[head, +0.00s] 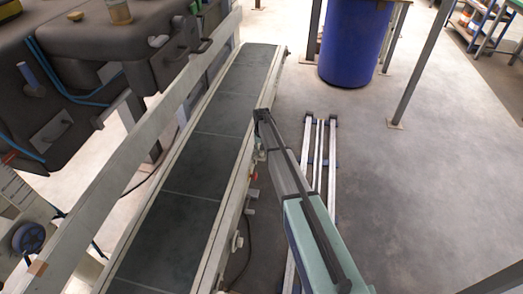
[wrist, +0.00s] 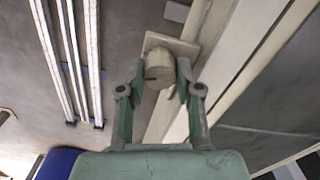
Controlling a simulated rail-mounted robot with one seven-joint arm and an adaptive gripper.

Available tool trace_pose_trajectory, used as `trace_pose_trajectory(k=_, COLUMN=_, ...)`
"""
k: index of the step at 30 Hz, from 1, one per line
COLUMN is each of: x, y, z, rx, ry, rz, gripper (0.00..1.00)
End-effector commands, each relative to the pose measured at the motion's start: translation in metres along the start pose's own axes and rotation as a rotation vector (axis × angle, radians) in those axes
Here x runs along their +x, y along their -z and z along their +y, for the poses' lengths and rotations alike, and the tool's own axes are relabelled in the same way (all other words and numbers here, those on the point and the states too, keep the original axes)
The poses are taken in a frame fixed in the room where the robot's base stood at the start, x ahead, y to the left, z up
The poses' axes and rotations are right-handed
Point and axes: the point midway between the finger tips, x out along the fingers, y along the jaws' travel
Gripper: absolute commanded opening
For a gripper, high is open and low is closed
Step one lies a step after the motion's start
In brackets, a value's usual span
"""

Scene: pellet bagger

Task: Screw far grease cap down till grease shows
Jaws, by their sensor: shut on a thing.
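The far grease cap (wrist: 158,60) is a pale beige round cap in the wrist view. It sits in front of a square beige plate (wrist: 184,47) on the side of the conveyor frame. My gripper (wrist: 160,77) has its two green fingers on either side of the cap, shut on it. A small dark mark shows on the cap's near face; I cannot tell if it is grease.
The dark conveyor belt (head: 184,211) runs away beside my arm. A pale knob (head: 237,243) and a red button (head: 253,176) are on its near right side. Floor rails (head: 319,150) lie to the right. A blue drum (head: 352,45) stands behind; the floor at right is clear.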

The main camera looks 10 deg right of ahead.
Motion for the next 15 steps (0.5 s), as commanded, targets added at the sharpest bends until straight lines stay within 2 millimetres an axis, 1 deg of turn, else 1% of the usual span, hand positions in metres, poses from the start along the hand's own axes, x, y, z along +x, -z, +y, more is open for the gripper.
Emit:
trace_pose_trajectory(k=6, x=0.0012, y=-0.0006, z=0.0000, rx=0.087, ry=0.000, rz=-0.001, gripper=0.00)
trace_pose_trajectory(k=15, x=0.0013, y=-0.0007, z=0.0000, rx=0.123, ry=0.000, rz=-0.002, gripper=0.00)
